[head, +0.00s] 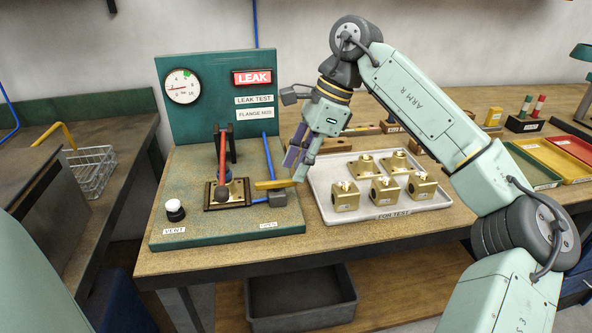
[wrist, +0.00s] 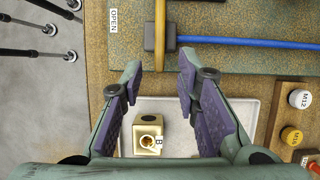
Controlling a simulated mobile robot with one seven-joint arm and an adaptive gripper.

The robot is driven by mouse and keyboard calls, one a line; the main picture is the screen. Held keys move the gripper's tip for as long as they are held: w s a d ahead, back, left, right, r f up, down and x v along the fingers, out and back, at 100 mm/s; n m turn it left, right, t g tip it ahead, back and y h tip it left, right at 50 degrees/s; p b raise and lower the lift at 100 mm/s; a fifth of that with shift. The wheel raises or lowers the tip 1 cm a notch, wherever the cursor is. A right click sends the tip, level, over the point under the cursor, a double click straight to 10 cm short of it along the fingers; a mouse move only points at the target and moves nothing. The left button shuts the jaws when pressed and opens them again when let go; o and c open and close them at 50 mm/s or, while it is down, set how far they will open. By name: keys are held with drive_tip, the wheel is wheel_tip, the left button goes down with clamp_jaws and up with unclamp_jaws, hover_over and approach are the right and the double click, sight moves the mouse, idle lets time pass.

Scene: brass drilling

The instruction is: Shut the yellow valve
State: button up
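The yellow valve lever (head: 271,185) sits on a dark grey valve body (head: 278,199) at the right edge of the green test stand. The lever lies roughly crosswise to the blue pipe (head: 267,155). The wrist view shows the lever (wrist: 171,24) at the top, crosswise to the blue pipe (wrist: 250,42), with an OPEN label (wrist: 113,19) nearby. My gripper (head: 298,166) is open and empty near the lever's right end. In the wrist view, the lever's near end lies just beyond the open fingertips (wrist: 160,72), between their lines; contact cannot be told.
A grey tray (head: 322,195) with several brass blocks stands right of the stand, close below my gripper. A red lever (head: 222,155) rises on the stand beside a lit LEAK sign (head: 252,78). A white-topped vent knob (head: 174,209) stands at front left.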

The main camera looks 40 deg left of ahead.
drive_tip(key=v, duration=0.9)
drive_tip(key=shift+r, duration=0.4)
drive_tip(key=shift+w+d, duration=0.15)
